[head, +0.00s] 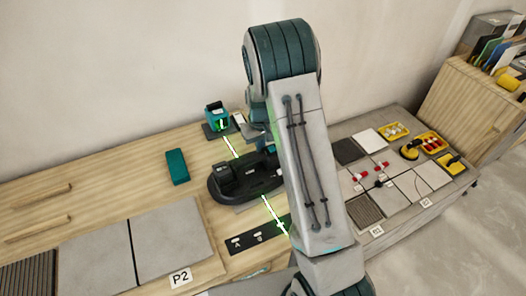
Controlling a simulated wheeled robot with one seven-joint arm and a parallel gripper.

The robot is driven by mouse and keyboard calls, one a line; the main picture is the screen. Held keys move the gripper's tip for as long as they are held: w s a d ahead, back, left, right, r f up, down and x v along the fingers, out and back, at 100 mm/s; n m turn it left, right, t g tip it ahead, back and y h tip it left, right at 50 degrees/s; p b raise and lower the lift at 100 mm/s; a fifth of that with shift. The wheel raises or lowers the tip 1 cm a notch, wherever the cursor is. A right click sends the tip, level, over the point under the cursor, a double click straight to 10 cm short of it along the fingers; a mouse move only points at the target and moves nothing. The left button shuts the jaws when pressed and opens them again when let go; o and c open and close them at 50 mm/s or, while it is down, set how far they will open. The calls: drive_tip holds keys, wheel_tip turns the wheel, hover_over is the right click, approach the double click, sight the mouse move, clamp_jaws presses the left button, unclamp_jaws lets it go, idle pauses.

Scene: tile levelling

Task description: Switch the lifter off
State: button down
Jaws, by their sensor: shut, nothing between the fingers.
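The lifter (236,182), a black device with a handle-like raised body, lies on the wooden bench left of my arm. Its right end is hidden behind my arm. Its switch and any on/off light are too small to make out. My gripper (268,148) is shut and empty, pointing down over the right end of the lifter. Its fingertips are mostly hidden by the forearm, so I cannot tell whether they touch the lifter.
A teal laser level (216,117) stands behind the lifter, casting a green line across the bench. A teal block (177,167) lies to the left. Grey tiles (165,235) lie front left. The right bench holds tiles, a yellow tray (393,131) and tools.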

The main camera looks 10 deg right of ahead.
wheel_tip(320, 180, up, 7)
drive_tip(key=p, duration=0.4)
idle(0.6)
